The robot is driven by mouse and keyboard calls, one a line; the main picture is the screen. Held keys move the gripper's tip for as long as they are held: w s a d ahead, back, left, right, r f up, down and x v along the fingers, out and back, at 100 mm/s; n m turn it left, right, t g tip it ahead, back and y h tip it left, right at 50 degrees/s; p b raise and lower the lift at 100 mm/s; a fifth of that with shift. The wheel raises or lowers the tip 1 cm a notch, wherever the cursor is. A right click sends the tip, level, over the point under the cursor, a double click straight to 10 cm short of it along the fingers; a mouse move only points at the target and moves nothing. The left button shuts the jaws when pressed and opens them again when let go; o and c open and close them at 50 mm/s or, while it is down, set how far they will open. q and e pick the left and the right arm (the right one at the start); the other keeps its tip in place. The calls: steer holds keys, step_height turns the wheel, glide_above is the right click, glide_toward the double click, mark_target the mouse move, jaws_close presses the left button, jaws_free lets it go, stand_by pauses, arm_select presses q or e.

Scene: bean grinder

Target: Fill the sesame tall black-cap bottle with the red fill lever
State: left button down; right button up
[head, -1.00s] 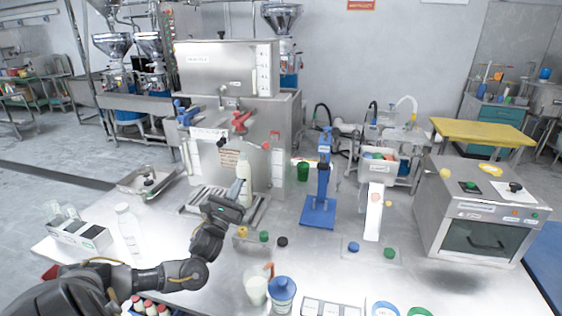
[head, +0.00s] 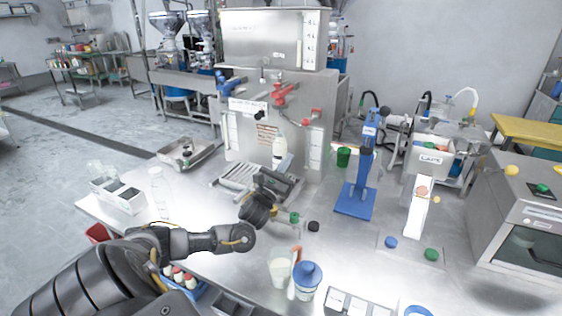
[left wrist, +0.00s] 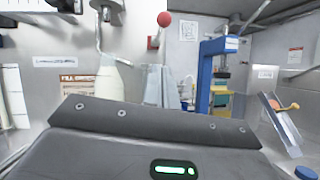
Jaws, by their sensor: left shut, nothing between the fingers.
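The filling machine (head: 270,40) has a red fill lever (head: 287,95) on the right of its front and a blue lever (head: 229,86) on the left. A tall, pale, capless bottle (head: 279,148) stands upright below the red lever's spout. It also shows in the left wrist view (left wrist: 115,82), under the spout, near the red lever knob (left wrist: 164,19). Its label cannot be read. My left gripper (head: 285,183) is shut and empty, in front of the bottle and hiding its lower part. A black cap (head: 313,226) lies on the table. My right gripper is out of view.
A blue press (head: 362,165) stands right of the filler. A clear bottle (head: 158,190) stands at left. A pitcher (head: 280,268) and a blue-lidded container (head: 307,280) stand in front. A green cap (head: 294,218) is near the black cap.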

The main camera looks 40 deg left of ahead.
arm_select(q)
steer(key=p, duration=0.1)
glide_toward(310, 119)
step_height(310, 119, down, 3)
steer(key=r, duration=0.1)
steer(key=w+r+p, duration=0.2)
steer(key=r, duration=0.1)
steer(key=shift+w+a, duration=0.1)
steer(key=shift+a, duration=0.2)
